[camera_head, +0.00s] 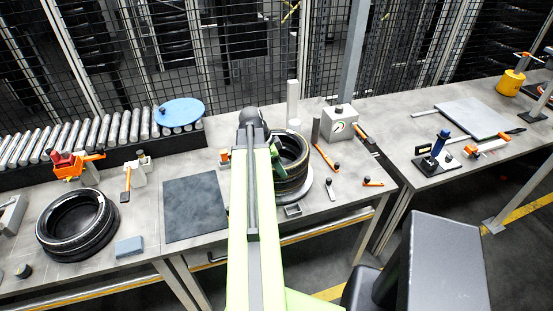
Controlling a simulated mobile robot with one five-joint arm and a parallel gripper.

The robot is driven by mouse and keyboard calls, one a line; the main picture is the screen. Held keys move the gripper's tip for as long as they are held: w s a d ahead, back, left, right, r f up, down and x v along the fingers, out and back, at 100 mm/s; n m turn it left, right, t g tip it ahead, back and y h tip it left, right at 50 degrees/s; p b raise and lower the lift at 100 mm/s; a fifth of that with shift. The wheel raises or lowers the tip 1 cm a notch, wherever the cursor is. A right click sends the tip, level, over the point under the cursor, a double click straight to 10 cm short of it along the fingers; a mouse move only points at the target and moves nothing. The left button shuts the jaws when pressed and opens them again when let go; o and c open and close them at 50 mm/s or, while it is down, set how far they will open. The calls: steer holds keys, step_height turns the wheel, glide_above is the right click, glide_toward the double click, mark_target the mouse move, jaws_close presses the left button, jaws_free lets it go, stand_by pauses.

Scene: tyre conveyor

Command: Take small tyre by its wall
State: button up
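A small black tyre (294,163) lies on a round grey base on the workbench, to the right of my arm. My green arm reaches forward over the bench and hides the tyre's left side. A second, larger tyre (76,222) lies flat on the bench at the left.
A roller conveyor (85,137) with a blue disc (179,112) runs behind the bench. A gauge box (340,123) and orange-handled tools (327,158) stand right of the small tyre. A dark mat (195,207) lies left of my arm. A wire fence closes off the back.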

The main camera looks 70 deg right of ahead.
steer(key=b+x, duration=0.4)
steer(key=x, duration=0.1)
steer(key=shift+a+f, duration=0.1)
steer(key=shift+a, duration=0.05)
steer(key=shift+r, duration=0.2)
jaws_close()
